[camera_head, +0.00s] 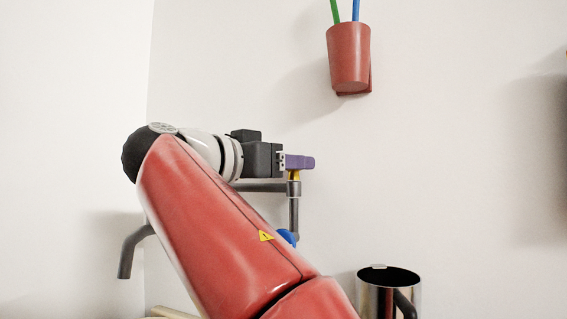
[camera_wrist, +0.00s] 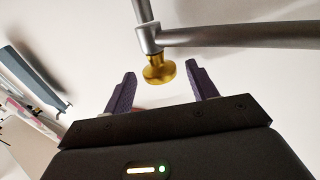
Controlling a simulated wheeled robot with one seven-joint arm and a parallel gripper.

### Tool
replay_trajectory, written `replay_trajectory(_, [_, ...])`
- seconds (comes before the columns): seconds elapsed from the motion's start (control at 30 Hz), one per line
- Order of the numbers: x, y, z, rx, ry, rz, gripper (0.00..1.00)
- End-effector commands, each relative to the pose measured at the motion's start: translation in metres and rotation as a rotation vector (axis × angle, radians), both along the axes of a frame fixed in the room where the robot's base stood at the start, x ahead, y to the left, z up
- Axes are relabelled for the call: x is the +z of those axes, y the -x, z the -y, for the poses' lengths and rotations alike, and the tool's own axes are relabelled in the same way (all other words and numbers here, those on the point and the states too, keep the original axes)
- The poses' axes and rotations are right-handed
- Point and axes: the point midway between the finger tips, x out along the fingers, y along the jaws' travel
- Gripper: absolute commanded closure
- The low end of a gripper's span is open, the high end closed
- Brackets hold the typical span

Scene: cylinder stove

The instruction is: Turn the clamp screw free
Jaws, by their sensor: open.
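The clamp screw (camera_wrist: 157,70) is a brass-coloured round knob under a grey pipe joint (camera_wrist: 148,38) in the wrist view. In the head view a small yellow part of it (camera_head: 294,175) shows just below the purple fingers. My gripper (camera_wrist: 161,73) is open, one purple finger on each side of the knob, with a visible gap on both sides in the wrist view. In the head view my gripper (camera_head: 300,161) points right at the top of the upright grey pipe (camera_head: 294,215). I cannot tell how deep the knob lies between the fingers.
A horizontal grey pipe (camera_head: 262,187) runs close below my gripper. A blue part (camera_head: 287,238) sits lower, partly behind my arm. A shiny metal pot (camera_head: 375,300) stands lower right. A red cup (camera_head: 349,55) with sticks hangs on the wall. Space right of the gripper is clear.

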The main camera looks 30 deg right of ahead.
Motion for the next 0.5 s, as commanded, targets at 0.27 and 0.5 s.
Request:
replay_trajectory(0.27, [0.0,0.0001,-0.0002,0.0,0.0,0.0,0.71])
replay_trajectory(0.5, [-0.0003,0.0003,-0.0001,0.004,0.0,0.0,0.85])
